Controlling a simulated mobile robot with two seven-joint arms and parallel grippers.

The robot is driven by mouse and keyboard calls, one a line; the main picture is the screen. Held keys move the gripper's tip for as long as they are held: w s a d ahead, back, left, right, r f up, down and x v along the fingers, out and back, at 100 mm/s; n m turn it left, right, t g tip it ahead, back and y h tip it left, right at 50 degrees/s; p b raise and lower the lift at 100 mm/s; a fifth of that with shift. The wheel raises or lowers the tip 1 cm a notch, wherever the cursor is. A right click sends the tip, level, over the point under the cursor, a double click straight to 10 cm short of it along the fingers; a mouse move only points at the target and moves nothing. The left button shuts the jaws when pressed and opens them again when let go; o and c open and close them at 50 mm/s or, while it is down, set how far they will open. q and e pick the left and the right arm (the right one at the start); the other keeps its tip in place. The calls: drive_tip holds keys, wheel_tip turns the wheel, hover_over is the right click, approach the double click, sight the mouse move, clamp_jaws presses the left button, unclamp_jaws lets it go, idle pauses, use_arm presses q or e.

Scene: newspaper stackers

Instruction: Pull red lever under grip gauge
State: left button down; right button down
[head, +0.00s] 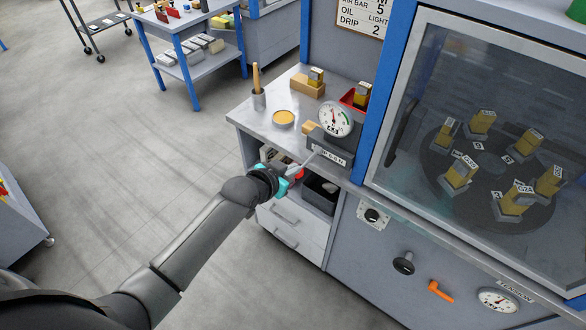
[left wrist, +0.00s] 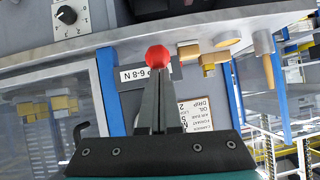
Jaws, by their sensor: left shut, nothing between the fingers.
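The round white grip gauge (head: 334,119) stands on a dark grey block (head: 328,146) at the front of the metal bench. A thin silver lever (head: 311,161) slopes down from the block toward a red ball knob (head: 299,174). My left gripper (head: 287,187), with teal parts, is at the knob and partly covers it. In the left wrist view, the red knob (left wrist: 158,56) appears right at the tips of my left gripper's fingers (left wrist: 159,72). The fingers are together with nothing between them. Whether they touch the knob cannot be told. My right gripper is in neither view.
A yellow tin (head: 284,118) and a brush pot (head: 259,99) stand on the bench (head: 246,117). A dark bin (head: 320,192) sits on the shelf below, close to my gripper. A glass-fronted cabinet (head: 413,60) stands to the right.

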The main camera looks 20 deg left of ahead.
use_arm(q)
drive_tip(key=shift+f, duration=0.2)
wheel_tip(320, 180, down, 8)
drive_tip(key=t+h+b, duration=0.2)
drive_tip(key=t+b, duration=0.5)
drive_tip(key=b, duration=1.2)
drive_tip(key=shift+w+f+n+t+b, duration=0.2)
drive_tip(key=shift+w+n+t+b, duration=0.1)
drive_tip(key=shift+b, duration=0.1)
drive_tip(key=shift+d, duration=0.1)
drive_tip(key=shift+r, duration=0.15)
